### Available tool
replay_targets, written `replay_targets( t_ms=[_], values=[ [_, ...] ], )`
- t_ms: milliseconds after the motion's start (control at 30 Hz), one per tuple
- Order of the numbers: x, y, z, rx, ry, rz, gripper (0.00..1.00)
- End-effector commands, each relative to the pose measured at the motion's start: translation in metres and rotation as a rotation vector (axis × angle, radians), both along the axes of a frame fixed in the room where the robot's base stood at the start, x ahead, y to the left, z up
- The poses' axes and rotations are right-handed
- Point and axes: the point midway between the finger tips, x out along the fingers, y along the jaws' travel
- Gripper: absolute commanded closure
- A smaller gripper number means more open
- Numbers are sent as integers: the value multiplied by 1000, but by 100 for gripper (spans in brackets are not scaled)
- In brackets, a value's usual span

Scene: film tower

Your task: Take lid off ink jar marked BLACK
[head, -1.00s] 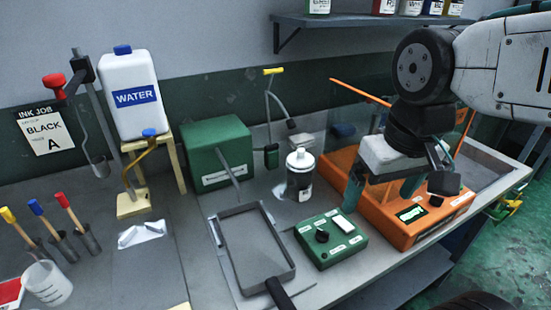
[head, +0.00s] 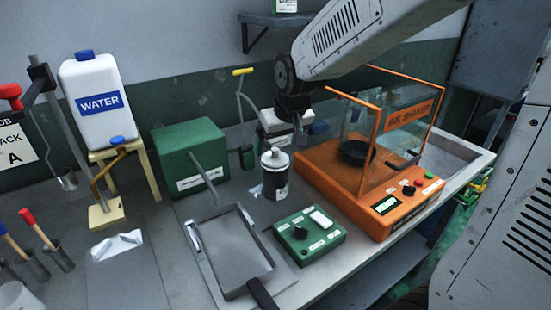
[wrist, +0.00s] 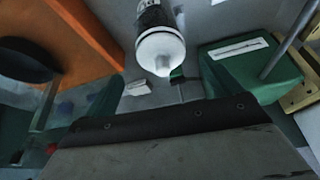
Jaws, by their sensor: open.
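A dark bottle with a white shoulder and a pale cap (head: 275,173) stands upright on the bench in the head view. Its label is too small to read, so I cannot tell whether it is the BLACK ink jar. It also appears at the top of the wrist view (wrist: 160,45), cap toward the camera. One jar with a green label (head: 284,5) shows on the wall shelf, cut off by the top edge. My gripper (head: 287,130) is open, above and behind the bottle and apart from it; its fingertips are partly hidden.
The orange shaker (head: 385,222) with raised clear guards stands right of the bottle. A green box (head: 190,150) stands left, a green control box (head: 310,236) and grey tray (head: 192,245) in front. The white water can (head: 97,100) is at left.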

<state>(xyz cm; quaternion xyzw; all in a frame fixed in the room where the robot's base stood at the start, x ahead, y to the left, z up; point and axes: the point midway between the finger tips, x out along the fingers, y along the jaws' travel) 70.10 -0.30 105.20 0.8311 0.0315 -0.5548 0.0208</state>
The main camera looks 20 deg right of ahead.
Motion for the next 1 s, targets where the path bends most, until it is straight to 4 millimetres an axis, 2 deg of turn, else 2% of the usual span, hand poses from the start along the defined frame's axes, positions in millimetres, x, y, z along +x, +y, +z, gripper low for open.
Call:
replay_targets(
  t_ms=[100,200,500,667,700,1000],
  values=[
    [8,3,-19,-1,5,1,9],
    [12,4,-28,0,3,0,9],
    [14,4,-32,0,1,1,9],
    [14,4,-32,0,1,1,54],
    [14,4,-32,0,1,1,58],
    [14,4,-31,0,0,1,58]
  ],
)
